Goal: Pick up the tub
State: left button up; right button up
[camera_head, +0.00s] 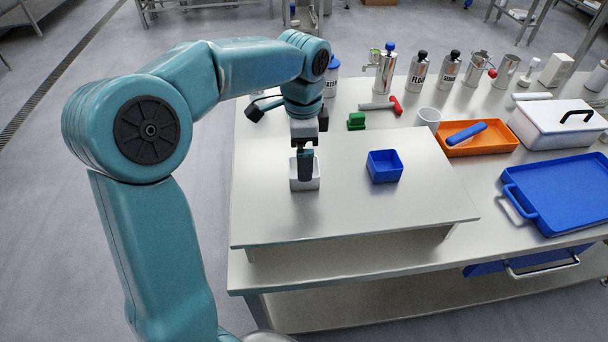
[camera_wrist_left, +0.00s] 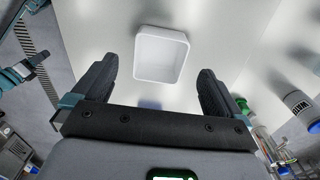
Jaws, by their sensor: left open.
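Two small square tubs stand on the raised metal shelf (camera_head: 430,204). The white tub (camera_head: 305,184) is at its left, and the blue tub (camera_head: 384,166) is to the right of it. My left gripper (camera_head: 305,166) points down over the white tub and covers part of it in the head view. In the left wrist view the left gripper (camera_wrist_left: 152,88) is open, and the white tub (camera_wrist_left: 160,56) shows ahead, between and beyond its fingertips. The tub looks empty. I see no contact between fingers and tub. My right gripper is not in view.
A green block (camera_head: 356,121), a red-headed tool (camera_head: 396,105) and a white cup (camera_head: 428,117) stand behind the shelf. To the right are an orange tray (camera_head: 490,147), a white lidded box (camera_head: 560,125) and a blue tray (camera_head: 560,190). Several bottles line the back.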

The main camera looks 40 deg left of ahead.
pick_arm(q)
jog(key=f, duration=0.4)
jog(key=shift+s+a, duration=0.1)
jog(key=shift+s, duration=0.2)
jog(key=shift+w+f, duration=0.1)
jog(key=shift+f, duration=0.35)
jog(key=shift+c, duration=0.3)
jog(key=c, duration=1)
jog(key=shift+r, duration=0.15)
